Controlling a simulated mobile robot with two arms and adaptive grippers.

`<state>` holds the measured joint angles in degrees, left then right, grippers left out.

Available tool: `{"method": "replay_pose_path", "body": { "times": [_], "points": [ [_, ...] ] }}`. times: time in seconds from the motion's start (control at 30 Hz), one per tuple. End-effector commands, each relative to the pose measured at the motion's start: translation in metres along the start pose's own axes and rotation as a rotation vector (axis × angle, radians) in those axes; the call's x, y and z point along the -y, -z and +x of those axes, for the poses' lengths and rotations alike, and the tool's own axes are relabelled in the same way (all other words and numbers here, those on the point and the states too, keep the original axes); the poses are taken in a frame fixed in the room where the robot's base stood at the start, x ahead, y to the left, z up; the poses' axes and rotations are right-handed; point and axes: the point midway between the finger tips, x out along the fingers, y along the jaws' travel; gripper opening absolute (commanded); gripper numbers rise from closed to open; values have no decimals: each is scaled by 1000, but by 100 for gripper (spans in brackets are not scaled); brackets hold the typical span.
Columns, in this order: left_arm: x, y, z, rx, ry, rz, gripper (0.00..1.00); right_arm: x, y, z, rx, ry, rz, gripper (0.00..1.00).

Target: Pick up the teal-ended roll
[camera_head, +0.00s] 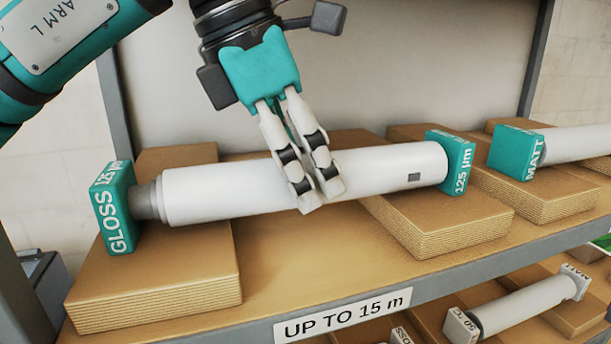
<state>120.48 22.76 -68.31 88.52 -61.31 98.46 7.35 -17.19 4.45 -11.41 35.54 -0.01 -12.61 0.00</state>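A white roll (225,188) with teal end blocks lies across two wooden supports on the upper shelf. Its left end block (114,208) reads GLOSS 125 µm and its right one (460,164) reads 125 µm. A grey core shows beside the left block. My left gripper (322,196) points down at the middle of this roll. Both fingers show in front of the roll, close together, with their tips near its lower edge; they do not straddle it. Whether they touch it I cannot tell. My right gripper is not in view.
Another white roll (580,144) with a teal MATT end block (517,152) lies to the right on its own wooden support. A lower shelf holds a roll with white end blocks (522,306). The shelf edge (440,278) carries an UP TO 15 m label (341,316).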

Motion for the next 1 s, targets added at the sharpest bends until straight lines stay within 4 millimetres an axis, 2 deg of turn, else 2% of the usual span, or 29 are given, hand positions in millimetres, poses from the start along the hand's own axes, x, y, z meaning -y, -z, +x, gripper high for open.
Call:
{"method": "replay_pose_path", "body": {
  "times": [0.07, 0.43, 1.0],
  "points": [
    [0, 0, 0, 0, 0, 0, 49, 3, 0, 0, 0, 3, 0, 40],
    [0, 0, 0, 1, 0, 1, 1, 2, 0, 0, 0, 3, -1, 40],
    [1, -2, -6, 3, 0, 2, 0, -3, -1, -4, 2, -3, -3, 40]
  ]
}}
